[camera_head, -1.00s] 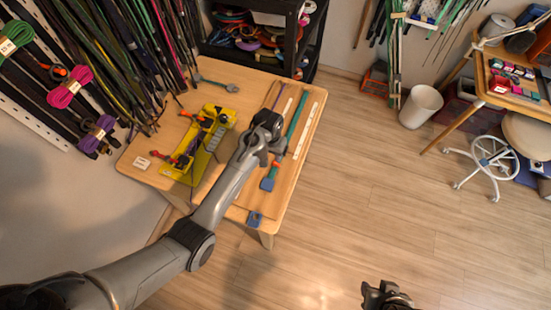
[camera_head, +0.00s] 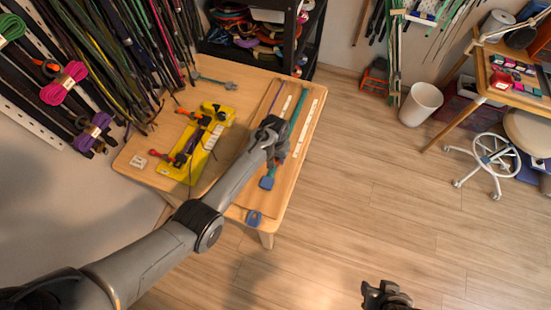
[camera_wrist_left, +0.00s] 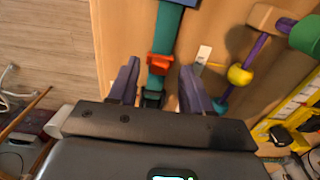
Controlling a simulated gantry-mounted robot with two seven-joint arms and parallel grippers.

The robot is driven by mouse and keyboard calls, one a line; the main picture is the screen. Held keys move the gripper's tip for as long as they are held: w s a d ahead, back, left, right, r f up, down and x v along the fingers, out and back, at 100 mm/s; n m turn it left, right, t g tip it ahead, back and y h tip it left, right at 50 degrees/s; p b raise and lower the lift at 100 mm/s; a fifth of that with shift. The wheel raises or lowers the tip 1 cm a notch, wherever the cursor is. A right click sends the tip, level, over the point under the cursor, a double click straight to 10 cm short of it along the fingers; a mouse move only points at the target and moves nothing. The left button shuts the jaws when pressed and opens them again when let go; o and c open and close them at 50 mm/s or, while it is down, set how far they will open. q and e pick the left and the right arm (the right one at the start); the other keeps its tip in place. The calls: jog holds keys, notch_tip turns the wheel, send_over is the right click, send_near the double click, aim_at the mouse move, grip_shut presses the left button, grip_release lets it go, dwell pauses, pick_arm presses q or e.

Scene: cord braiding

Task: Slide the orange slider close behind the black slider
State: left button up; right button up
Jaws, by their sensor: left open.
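The orange slider (camera_wrist_left: 160,66) sits on a teal strap (camera_wrist_left: 166,35) in the left wrist view. The black slider (camera_wrist_left: 152,97) is on the same strap just below it there, partly hidden by my gripper body. A short stretch of strap seems to show between them. My left gripper (camera_wrist_left: 158,80) is open, with one finger on each side of the strap near the two sliders. In the head view my left gripper (camera_head: 274,142) is over the strap (camera_head: 302,103) and largely covers the sliders. My right gripper (camera_head: 383,292) is away from the table; its jaw state is unclear.
A yellow jig (camera_head: 206,140) with cords stands left of the strap on the wooden table (camera_head: 248,92). In the left wrist view, a purple cord with a yellow bead (camera_wrist_left: 240,75) lies right of the fingers. A white ruler (camera_head: 305,128) lies along the table's right side.

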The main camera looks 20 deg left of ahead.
pick_arm(q)
jog(key=shift+f, duration=0.45)
grip_shut()
